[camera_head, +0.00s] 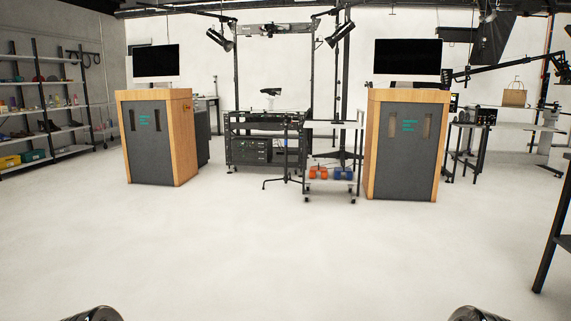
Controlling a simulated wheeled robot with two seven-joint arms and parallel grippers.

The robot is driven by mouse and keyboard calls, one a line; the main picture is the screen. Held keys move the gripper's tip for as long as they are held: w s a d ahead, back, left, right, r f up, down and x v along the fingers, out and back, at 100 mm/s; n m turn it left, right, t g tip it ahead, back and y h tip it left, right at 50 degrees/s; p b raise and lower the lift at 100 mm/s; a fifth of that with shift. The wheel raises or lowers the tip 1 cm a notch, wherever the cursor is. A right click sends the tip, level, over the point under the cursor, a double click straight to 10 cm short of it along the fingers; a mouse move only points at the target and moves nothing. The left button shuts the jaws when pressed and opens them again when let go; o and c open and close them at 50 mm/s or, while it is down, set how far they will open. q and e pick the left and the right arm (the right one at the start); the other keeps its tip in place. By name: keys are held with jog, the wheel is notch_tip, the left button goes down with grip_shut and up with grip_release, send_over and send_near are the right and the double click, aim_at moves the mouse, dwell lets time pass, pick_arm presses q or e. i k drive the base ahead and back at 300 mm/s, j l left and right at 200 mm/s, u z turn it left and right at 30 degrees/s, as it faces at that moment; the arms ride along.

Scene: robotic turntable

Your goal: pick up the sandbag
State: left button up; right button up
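I cannot make out a sandbag for certain. Small orange items (318,173) and a blue item (343,173) lie on the low shelf of a wheeled cart in the middle distance; they are too small to tell what they are. Neither of my grippers shows. Only rounded metal parts of my own arms show at the bottom left and bottom right edges, far from the cart.
The wheeled cart (333,124) stands between a turntable rig (233,132) and a wood-edged cabinet (404,145). Another cabinet (152,143) stands left. Shelves (40,158) line the left wall. A dark rack (556,235) is at the right edge. The floor (280,250) ahead is clear.

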aim_at(324, 174)
jog(key=i+z, duration=0.25)
jog(key=i, duration=5.6)
